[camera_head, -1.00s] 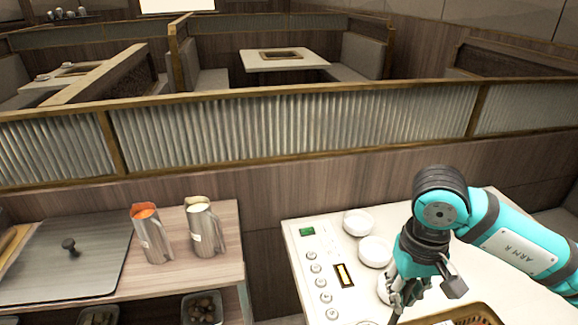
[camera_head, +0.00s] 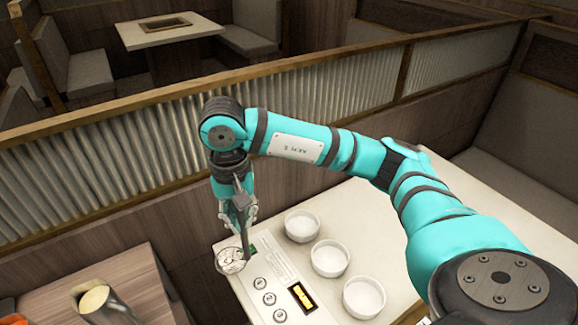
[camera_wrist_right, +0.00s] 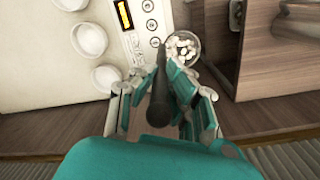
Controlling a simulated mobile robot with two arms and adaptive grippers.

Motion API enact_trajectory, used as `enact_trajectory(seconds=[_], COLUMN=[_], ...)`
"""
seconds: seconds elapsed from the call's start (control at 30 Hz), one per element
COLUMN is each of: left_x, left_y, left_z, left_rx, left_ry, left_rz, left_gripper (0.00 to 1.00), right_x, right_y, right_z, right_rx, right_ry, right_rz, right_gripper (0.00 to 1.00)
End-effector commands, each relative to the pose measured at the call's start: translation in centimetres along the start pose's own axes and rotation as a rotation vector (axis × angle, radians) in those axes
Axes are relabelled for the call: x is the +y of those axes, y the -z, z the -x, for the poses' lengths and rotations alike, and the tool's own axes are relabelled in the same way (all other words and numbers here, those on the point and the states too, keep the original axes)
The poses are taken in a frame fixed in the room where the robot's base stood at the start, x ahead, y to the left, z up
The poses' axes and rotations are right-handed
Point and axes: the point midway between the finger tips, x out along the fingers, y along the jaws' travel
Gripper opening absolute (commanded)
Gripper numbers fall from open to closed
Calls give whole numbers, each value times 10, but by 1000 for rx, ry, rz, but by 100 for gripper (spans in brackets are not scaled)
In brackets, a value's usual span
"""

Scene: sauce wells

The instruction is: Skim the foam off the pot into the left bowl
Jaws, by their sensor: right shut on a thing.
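My right gripper (camera_head: 239,215) is shut on the dark handle of a skimmer. The handle (camera_wrist_right: 161,100) runs between the fingers in the right wrist view. The skimmer's round head (camera_head: 232,261) holds whitish lumps that look like foam; they also show in the wrist view (camera_wrist_right: 183,47). The head hangs by the table's left corner, apart from the bowls. The left bowl (camera_head: 302,226) is white, looks empty, and stands right of the gripper; it also shows in the wrist view (camera_wrist_right: 107,78). The pot and my left gripper are not in view.
Two more white bowls, a middle one (camera_head: 330,259) and a near one (camera_head: 364,298), stand on the pale table (camera_head: 285,252) beside a control panel with knobs (camera_head: 269,299). A metal jug (camera_head: 103,303) stands on a wooden counter at left. A corrugated partition (camera_head: 150,150) rises behind.

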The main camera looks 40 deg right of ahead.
Motion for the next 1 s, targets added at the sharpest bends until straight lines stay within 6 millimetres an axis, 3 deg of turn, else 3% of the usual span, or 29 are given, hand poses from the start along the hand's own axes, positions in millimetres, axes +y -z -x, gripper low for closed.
enact_trajectory(seconds=[0.1, 0.23, 0.6, 0.8, 1.0], left_x=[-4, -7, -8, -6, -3], left_y=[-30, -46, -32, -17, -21], left_z=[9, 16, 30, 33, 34], left_rx=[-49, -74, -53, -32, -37], left_ry=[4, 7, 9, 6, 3], left_rz=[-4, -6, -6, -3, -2], left_gripper=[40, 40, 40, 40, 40], right_x=[4, 14, 74, 106, 120], right_y=[32, 67, 155, 181, 190], right_z=[-3, -11, -46, -62, -70], right_rx=[-14, -25, -53, -65, -70], right_ry=[-2, -2, 0, 4, 7], right_rz=[-409, -866, -2138, -2610, -2800], right_gripper=[0, 0, 0, 0, 0])
